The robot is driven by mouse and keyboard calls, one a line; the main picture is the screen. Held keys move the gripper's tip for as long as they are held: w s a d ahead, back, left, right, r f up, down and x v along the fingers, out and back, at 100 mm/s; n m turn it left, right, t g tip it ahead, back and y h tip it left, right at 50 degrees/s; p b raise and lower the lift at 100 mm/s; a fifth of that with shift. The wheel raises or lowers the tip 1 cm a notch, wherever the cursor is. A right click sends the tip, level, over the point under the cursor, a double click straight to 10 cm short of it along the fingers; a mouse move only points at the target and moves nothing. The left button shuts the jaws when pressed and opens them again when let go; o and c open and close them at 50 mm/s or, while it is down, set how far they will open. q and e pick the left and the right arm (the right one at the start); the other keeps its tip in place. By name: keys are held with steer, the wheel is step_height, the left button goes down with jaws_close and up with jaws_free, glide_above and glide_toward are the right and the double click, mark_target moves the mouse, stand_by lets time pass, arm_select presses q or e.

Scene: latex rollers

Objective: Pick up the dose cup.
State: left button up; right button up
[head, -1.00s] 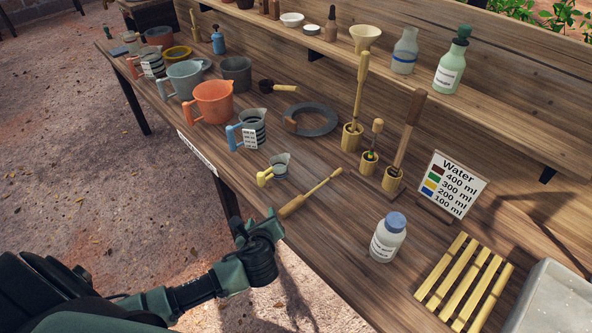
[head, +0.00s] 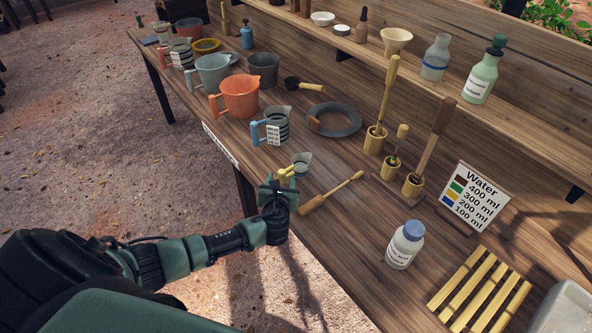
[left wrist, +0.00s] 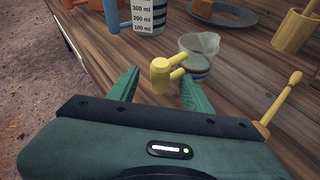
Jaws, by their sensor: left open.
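The dose cup (head: 302,161) is a small clear cup with a yellow handle, standing on the bench near its front edge. It also shows in the left wrist view (left wrist: 199,46), with its yellow handle (left wrist: 160,74) pointing toward my gripper. My left gripper (head: 279,182) is open at the bench's front edge, just in front of the cup. In the left wrist view its green fingers (left wrist: 158,85) stand on either side of the handle, apart from it as far as I can tell. The cup body lies beyond the fingertips. My right gripper is not in view.
A blue-handled measuring jug (head: 272,128) stands behind the cup. A wooden-handled tool (head: 331,193) lies close to its right. A white bottle (head: 404,246) with a blue cap and a slatted rack (head: 478,290) are further right. The bench's front edge is beneath the gripper.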

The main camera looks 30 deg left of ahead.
arm_select(q)
steer(key=shift+w+a+f, duration=0.1)
steer(key=shift+w+f, duration=0.05)
steer(key=shift+w, duration=0.15)
jaws_close()
step_height(320, 180, up, 20)
steer(key=shift+p, duration=0.3)
stand_by(1.1)
stand_by(0.5)
